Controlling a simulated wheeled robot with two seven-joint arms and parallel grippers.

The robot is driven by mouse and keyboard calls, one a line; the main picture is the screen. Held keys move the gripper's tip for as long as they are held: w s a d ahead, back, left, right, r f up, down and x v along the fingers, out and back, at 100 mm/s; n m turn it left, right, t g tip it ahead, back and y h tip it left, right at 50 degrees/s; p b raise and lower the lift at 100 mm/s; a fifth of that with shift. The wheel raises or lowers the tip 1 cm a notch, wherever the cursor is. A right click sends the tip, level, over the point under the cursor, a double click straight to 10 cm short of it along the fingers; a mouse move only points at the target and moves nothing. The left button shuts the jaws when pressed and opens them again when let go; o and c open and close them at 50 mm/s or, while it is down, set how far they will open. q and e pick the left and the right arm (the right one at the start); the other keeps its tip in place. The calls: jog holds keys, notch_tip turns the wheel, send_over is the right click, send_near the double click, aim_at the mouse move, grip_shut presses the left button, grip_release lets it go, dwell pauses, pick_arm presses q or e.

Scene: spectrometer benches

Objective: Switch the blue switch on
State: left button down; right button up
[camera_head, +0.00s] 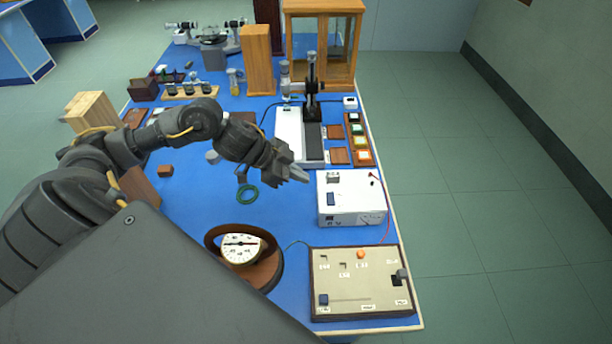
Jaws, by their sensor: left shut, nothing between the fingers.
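A white box (351,200) stands near the right edge of the blue table, with a small dark blue rectangular part (331,199) on its front; I cannot tell its position. A beige panel (350,279) in a dark frame lies nearer, with a small blue block (323,299) at the left end of a slot, an orange knob (361,255) and a dark part (398,277) at its right. I cannot tell which blue part is the switch. My left gripper (302,177) is shut and empty, beside the white box's upper left edge. My right gripper is out of view.
A stand instrument (312,100), a row of colored buttons (358,140) and a wooden glass cabinet (324,45) are farther back.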

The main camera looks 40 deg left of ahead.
pick_arm(q)
notch_tip(320, 180, down, 11)
jog(key=s+n+h+b, duration=0.2)
jog(key=b, duration=0.6)
jog(key=w+a+r+m+t+h+b, duration=0.2)
jog(key=a+r+m+t+h, duration=0.1)
jog(key=a+r, duration=0.1)
jog(key=shift+r+t, duration=0.3)
jog(key=shift+r, duration=0.6)
jog(key=shift+a, duration=0.1)
